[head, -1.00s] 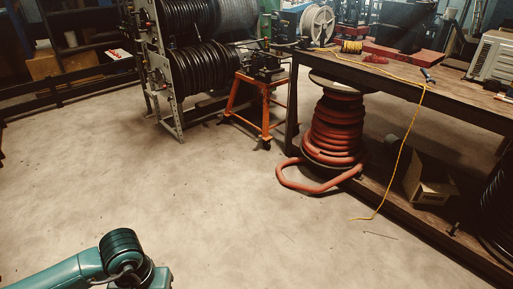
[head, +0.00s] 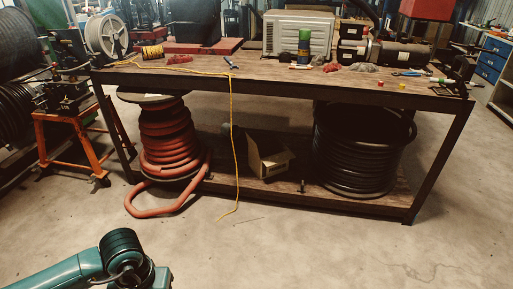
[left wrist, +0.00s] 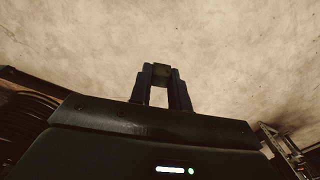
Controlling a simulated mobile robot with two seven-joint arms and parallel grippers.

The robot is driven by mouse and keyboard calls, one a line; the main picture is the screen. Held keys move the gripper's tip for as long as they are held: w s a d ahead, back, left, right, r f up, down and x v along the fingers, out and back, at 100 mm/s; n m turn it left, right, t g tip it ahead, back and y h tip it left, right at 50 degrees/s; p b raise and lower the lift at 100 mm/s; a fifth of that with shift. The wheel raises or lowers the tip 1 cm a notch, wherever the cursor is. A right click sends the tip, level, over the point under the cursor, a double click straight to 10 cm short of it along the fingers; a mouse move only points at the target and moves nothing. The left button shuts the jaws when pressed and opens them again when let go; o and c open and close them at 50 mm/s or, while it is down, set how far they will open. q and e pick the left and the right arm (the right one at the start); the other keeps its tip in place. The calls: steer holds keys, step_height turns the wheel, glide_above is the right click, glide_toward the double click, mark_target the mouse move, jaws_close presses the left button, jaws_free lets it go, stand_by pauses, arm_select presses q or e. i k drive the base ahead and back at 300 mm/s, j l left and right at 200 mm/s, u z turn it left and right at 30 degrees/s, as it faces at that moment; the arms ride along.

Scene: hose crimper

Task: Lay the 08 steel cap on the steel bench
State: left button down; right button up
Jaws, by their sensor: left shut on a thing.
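My left gripper (left wrist: 161,84) shows in the left wrist view with its two dark fingers closed on a small dark piece (left wrist: 161,70) at the tips. The piece fits the steel cap, but no 08 marking can be read. Pale concrete floor lies behind the fingers. In the head view only my teal left arm shows at the lower left; its gripper is out of the picture. A long workbench (head: 300,89) with a worn brownish top and dark frame stands across the head view, well beyond my arm. I cannot tell whether it is the steel bench. My right gripper is not in view.
Tools, a grey box unit (head: 298,33) and a motor (head: 398,54) stand on the bench top. A red hose coil (head: 168,140), an open carton (head: 268,160) and a black hose coil (head: 362,150) fill the lower shelf. An orange stand (head: 75,150) is left. The front floor is clear.

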mark_target(325, 80)
steer(key=i+l+z, duration=0.1)
steer(key=i+z, duration=0.15)
steer(key=z, duration=0.15)
steer(key=i+z, duration=0.55)
steer(key=z, duration=0.2)
steer(key=i+j+z, duration=0.2)
steer(key=i, duration=0.25)
steer(key=i+j+z, duration=0.2)
steer(key=i+j, duration=0.2)
